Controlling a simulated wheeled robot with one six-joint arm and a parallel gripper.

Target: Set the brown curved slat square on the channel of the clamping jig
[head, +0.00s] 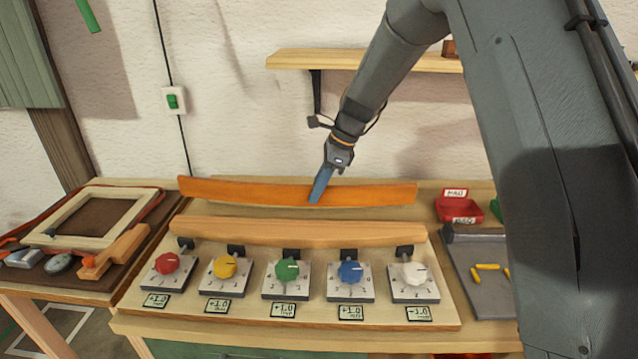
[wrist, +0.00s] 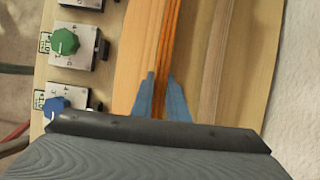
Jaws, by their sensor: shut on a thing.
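The brown curved slat (head: 250,192) is a long orange-brown strip lying left to right in the head view. My gripper (head: 317,196) is shut on it right of its middle, its blue fingers pointing down. In the wrist view the slat (wrist: 167,45) runs edge-on between the two fingertips (wrist: 161,82). The clamping jig (head: 190,303) is a pale wooden board with a light curved block (head: 300,235) and several coloured knobs in front. The slat is behind this block in the head view. I cannot clearly make out the channel or the slat's height above the board.
A wooden frame (head: 60,237) and tools lie on a side table at left. A red box (head: 459,212) and a grey tray (head: 470,265) with yellow pegs are at right. A wall shelf (head: 290,60) is above. My arm hides part of the right side.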

